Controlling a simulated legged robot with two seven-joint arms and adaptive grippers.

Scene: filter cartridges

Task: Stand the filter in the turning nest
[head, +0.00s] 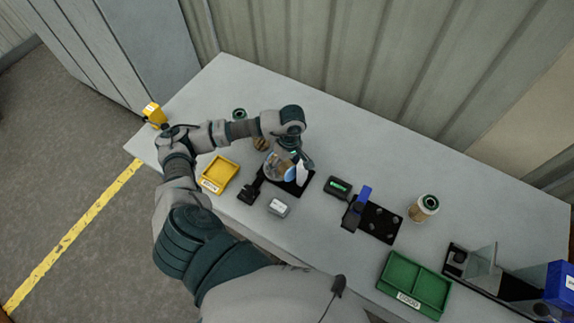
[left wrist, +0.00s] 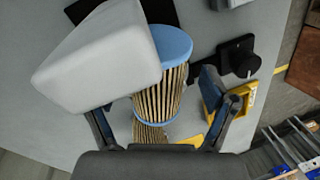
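A pleated tan filter with blue end caps (left wrist: 160,85) shows in the left wrist view, its side towards the camera. In the head view its blue cap (head: 289,174) shows just below my left gripper (head: 296,160). In the left wrist view the fingers of my left gripper (left wrist: 165,115) are spread wide, with gaps on both sides of the filter. A black fixture plate with a knob (head: 247,193), which looks like the nest, lies under it; the knob also shows in the left wrist view (left wrist: 237,60). A white piece (left wrist: 95,65) hides part of the filter. My right gripper is out of view.
A yellow tray (head: 231,162) lies left of the fixture, a grey labelled block (head: 278,207) in front. To the right are a black box with a green display (head: 338,187), a blue-clamp fixture (head: 358,205), a green-capped filter (head: 425,207) and a green tray (head: 391,276).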

